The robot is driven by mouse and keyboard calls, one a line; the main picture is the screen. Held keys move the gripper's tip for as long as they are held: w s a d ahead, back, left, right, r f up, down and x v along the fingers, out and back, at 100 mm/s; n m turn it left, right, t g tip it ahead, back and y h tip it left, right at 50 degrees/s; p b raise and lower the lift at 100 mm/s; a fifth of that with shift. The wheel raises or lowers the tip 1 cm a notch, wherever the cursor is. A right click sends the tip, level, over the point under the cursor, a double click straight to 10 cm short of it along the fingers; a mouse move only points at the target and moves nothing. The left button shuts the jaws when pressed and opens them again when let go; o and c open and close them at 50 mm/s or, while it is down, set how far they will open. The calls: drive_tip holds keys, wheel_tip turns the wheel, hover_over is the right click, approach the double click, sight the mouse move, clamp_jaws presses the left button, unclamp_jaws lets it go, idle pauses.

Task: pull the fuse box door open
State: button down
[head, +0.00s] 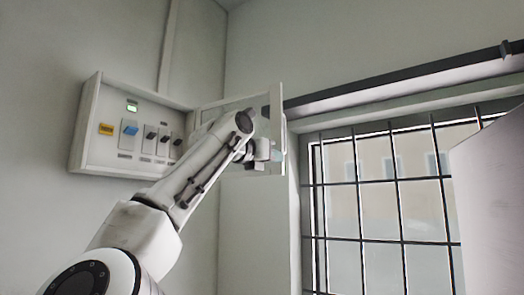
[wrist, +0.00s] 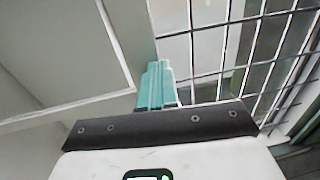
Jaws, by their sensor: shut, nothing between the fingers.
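The fuse box (head: 92,150) hangs on the wall at the left in the head view. My gripper (head: 277,153) is at the door's outer edge, partly hidden behind my arm and the door frame. In the wrist view my gripper (wrist: 155,82) has its teal fingers together and empty. The door (wrist: 60,50) fills the left of that view, beside the fingers. Whether they touch it I cannot tell.
A barred window (head: 385,190) is to the right, with a dark rail (head: 400,75) above it. A pale panel (head: 490,190) stands at the right edge. Window bars (wrist: 235,45) also show beyond the fingers in the wrist view.

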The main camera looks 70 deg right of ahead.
drive_tip(key=w+p+x, duration=0.1)
drive_tip(key=p+x, duration=0.2)
drive_tip(key=x, duration=0.5)
drive_tip(key=shift+d, duration=0.4)
drive_tip(key=shift+w, duration=0.1)
drive_tip(key=s+a+b, duration=0.1)
drive_tip(key=a+b, duration=0.2)
drive_tip(key=a, duration=1.1)
drive_tip(key=shift+s, duration=0.3)
